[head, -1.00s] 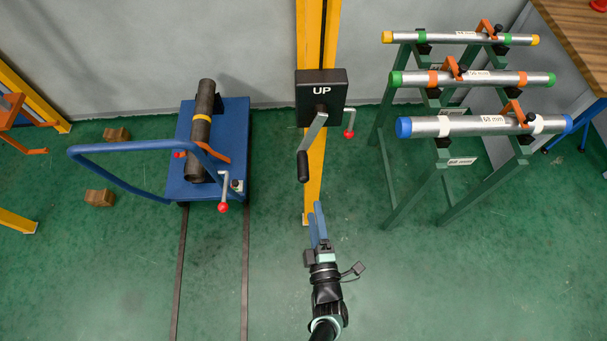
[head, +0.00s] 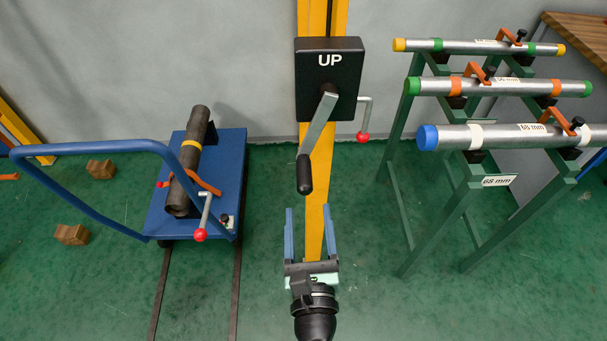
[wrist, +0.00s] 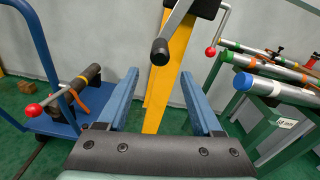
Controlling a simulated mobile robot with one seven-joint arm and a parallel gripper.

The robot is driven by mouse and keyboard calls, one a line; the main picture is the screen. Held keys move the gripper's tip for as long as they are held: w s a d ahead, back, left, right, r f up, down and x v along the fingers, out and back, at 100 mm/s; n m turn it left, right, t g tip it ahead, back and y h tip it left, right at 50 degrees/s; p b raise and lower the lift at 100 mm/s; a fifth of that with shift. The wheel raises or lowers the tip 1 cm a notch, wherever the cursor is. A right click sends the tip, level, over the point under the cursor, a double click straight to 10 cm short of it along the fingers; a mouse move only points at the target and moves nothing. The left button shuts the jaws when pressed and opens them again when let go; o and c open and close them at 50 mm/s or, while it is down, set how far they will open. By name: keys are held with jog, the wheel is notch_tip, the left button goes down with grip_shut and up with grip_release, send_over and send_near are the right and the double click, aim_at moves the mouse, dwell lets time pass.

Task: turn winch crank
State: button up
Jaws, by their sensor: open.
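The winch is a black box (head: 345,88) marked UP on a yellow post (head: 318,215). Its crank is a grey arm (head: 318,124) hanging down and slightly left, ending in a black handle (head: 304,174). In the wrist view the black handle (wrist: 160,52) shows end-on, beyond and above the fingers. My gripper (head: 309,210) is open and empty, below the handle in the head view. Its two blue fingers are spread wide and also frame the post in the wrist view (wrist: 160,90). They do not touch the handle.
A small lever with a red knob (head: 363,136) sits at the winch's right side. A blue cart (head: 228,160) with a dark pipe (head: 188,165) stands left. A green rack (head: 437,220) with several metal pipes stands right. Floor around the post is mostly clear.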

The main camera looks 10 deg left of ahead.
aim_at(304, 162)
jog(key=shift+s+a+r, duration=0.1)
jog(key=shift+a+r, duration=0.05)
jog(key=shift+r, duration=0.35)
jog(key=p+x, duration=0.1)
jog(key=x, duration=1.2)
grip_shut()
dwell(0.9)
